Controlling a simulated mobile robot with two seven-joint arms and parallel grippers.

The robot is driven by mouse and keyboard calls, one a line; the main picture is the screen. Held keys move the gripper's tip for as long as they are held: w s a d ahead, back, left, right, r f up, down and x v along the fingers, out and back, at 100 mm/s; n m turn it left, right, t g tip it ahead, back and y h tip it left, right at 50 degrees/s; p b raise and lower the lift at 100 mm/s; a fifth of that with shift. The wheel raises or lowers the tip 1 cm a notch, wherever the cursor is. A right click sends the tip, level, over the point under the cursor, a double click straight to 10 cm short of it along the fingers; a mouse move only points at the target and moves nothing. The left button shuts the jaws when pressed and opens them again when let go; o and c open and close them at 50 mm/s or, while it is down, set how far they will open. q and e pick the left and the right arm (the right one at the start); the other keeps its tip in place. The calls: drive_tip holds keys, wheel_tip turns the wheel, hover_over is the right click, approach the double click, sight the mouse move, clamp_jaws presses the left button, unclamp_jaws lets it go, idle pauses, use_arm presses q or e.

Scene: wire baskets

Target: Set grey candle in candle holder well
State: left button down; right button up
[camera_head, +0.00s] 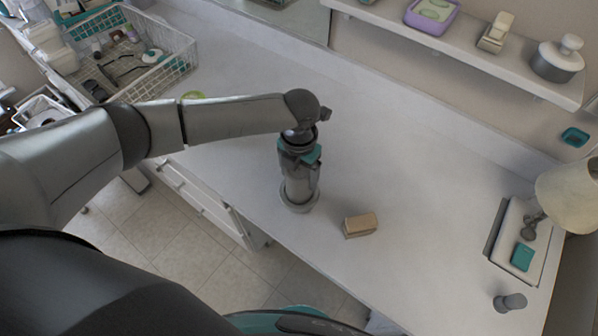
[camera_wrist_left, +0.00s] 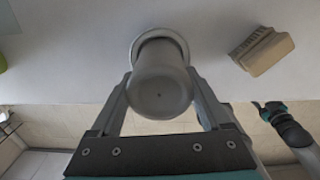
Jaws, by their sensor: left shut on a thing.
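My left gripper (camera_head: 301,170) points down over the counter, and its fingers are shut on the sides of a grey candle (camera_head: 298,187). In the left wrist view the candle (camera_wrist_left: 160,92) is a smooth grey cylinder, end towards me, between the two fingers (camera_wrist_left: 160,85). The grey candle holder (camera_head: 299,204) shows as a wider round rim at the candle's lower end on the counter. Its rim (camera_wrist_left: 161,33) shows behind the candle in the wrist view. The candle looks upright and in line with the holder; its lower end is hidden, so I cannot tell whether it is seated.
A tan block (camera_head: 360,225) lies on the counter close by on the right. A wire basket (camera_head: 150,65) with tools stands at the back left. A lamp (camera_head: 567,195), a tray (camera_head: 526,240) and a small grey object (camera_head: 510,302) are at the far right. The counter between is clear.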

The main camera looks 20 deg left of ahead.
use_arm(q)
unclamp_jaws()
drive_tip(key=shift+r, duration=0.1)
idle(0.6)
drive_tip(key=shift+r+p, duration=2.9)
drive_tip(key=shift+r, duration=0.05)
wheel_tip(320, 180, up, 15)
drive_tip(key=shift+r, duration=0.15)
